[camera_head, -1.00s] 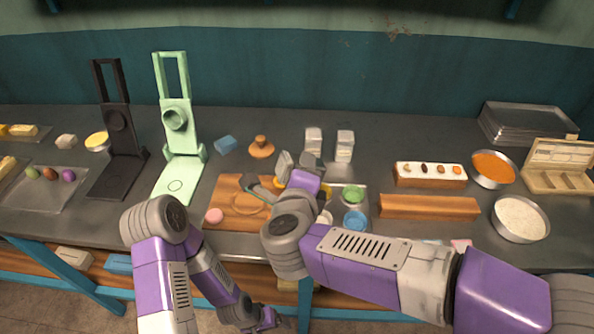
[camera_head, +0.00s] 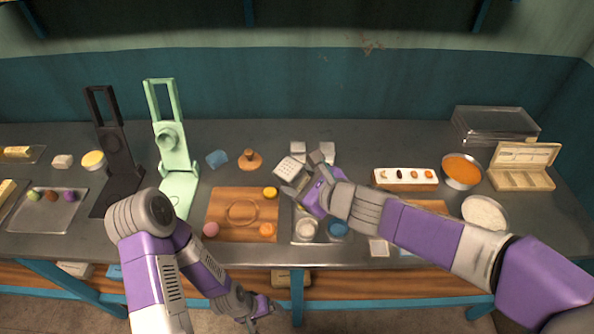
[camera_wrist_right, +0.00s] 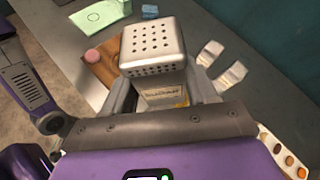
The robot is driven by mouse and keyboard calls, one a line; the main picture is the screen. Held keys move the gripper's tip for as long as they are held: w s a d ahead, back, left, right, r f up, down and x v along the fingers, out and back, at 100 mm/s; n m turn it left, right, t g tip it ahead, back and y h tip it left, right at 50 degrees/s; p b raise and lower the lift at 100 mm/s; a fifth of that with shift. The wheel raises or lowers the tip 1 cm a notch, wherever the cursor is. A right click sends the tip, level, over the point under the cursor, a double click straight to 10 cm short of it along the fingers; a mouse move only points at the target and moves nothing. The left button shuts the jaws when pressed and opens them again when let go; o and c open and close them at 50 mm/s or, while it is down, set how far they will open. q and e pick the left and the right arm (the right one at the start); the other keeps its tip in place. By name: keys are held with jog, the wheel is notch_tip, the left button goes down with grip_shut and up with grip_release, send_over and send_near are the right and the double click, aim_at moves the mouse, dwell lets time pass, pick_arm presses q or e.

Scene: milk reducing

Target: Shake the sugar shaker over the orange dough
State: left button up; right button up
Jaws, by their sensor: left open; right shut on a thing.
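The sugar shaker (camera_head: 291,169) is in my right gripper (camera_head: 308,187), held above the tray just right of the board. Its square, perforated metal top faces the head camera, tilted. In the right wrist view the shaker (camera_wrist_right: 153,45) sits between the fingers; its label is too small to read. The orange dough (camera_head: 267,230) is a small ball at the front right of the wooden board (camera_head: 228,203), left of and nearer than the shaker. It cannot be made out in the wrist view. My left gripper (camera_head: 264,309) is open and empty, low before the table's front edge.
A yellow ball (camera_head: 270,192) and a pink ball (camera_head: 211,229) are also on the board. Two other shakers (camera_head: 298,148) (camera_head: 327,151) stand behind. A metal tray (camera_head: 303,239) with small cups is right of the board. A green press (camera_head: 172,150) stands left.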

jog(key=shift+d+r+m+g+y+p, duration=0.2)
jog(key=shift+r+g+y+p, duration=0.3)
jog(key=shift+p, duration=0.85)
jog(key=shift+d+r+m+g+y+p, duration=0.1)
jog(key=shift+d+r+m+y+p, duration=0.15)
jog(key=shift+y+p, duration=0.75)
jog(key=shift+r+p, duration=0.1)
jog(key=shift+p, duration=1)
